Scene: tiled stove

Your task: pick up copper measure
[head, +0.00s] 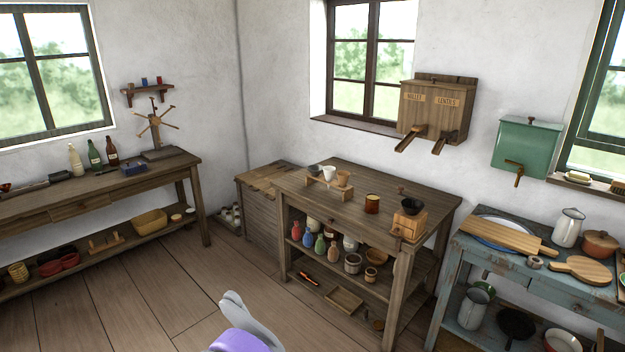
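A small copper-brown cup (372,204), which looks like the copper measure, stands upright on the top of the wooden workbench (337,212) in the middle of the head view. It is to the right of a small wooden rack and to the left of a wooden grinder. A grey and lavender part of my own body shows at the bottom edge, well short of the bench.
On the bench top stand a rack (329,186) with small cups and a grinder (409,220) with a black bowl. Shelves below hold coloured bottles and jars. A blue table (545,277) stands at right, a long side table (100,187) at left. Plank floor (150,300) is clear.

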